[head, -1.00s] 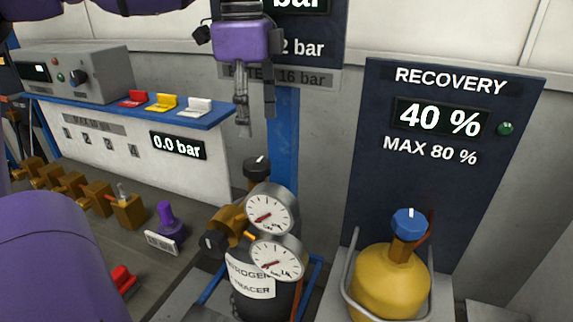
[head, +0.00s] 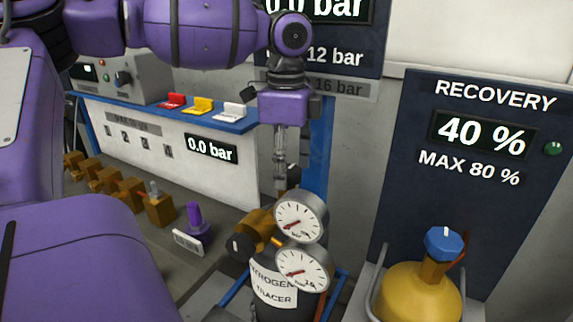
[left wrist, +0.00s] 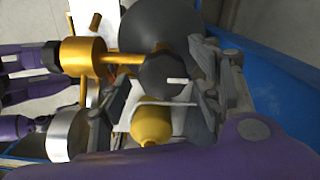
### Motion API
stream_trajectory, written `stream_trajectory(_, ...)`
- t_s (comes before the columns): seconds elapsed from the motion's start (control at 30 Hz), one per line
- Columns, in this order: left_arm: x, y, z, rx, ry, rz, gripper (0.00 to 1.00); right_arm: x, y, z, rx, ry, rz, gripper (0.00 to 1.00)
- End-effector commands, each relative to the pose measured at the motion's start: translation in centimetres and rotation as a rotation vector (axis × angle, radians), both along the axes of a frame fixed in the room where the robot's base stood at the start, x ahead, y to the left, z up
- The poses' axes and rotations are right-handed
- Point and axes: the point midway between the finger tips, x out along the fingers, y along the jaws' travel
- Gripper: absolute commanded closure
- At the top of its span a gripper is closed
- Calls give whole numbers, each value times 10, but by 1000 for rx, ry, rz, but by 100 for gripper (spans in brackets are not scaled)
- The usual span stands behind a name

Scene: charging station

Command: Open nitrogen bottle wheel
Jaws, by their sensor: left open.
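The nitrogen bottle (head: 272,290) is black with a white label and stands low in the middle of the head view. Its black wheel (head: 294,174) is partly hidden behind the gripper and upper gauge. In the left wrist view the wheel (left wrist: 165,75), with a white mark, appears between the two fingers. My left gripper (head: 281,187) is open, pointing down close to the wheel; I cannot tell whether it touches. It also shows in the left wrist view (left wrist: 160,90). My right gripper is not in view.
Two round gauges (head: 300,216) and a brass regulator (head: 258,228) sit beside the wheel. A yellow recovery bottle (head: 415,292) with a blue wheel (head: 443,243) stands to the right. A white panel with a blue shelf (head: 165,110) is behind left.

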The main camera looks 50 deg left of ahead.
Motion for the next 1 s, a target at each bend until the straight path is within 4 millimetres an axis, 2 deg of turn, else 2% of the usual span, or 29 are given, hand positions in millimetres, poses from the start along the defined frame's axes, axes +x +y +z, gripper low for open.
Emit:
stream_trajectory(0.03,0,0,0,0,0,0,42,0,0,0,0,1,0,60)
stream_trajectory(0.37,0,0,0,-1,1,0,85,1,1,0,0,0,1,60)
stream_trajectory(0.67,0,0,0,0,2,38,85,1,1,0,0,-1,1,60)
stream_trajectory(1.0,0,-2,0,-1,3,260,85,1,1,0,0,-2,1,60)
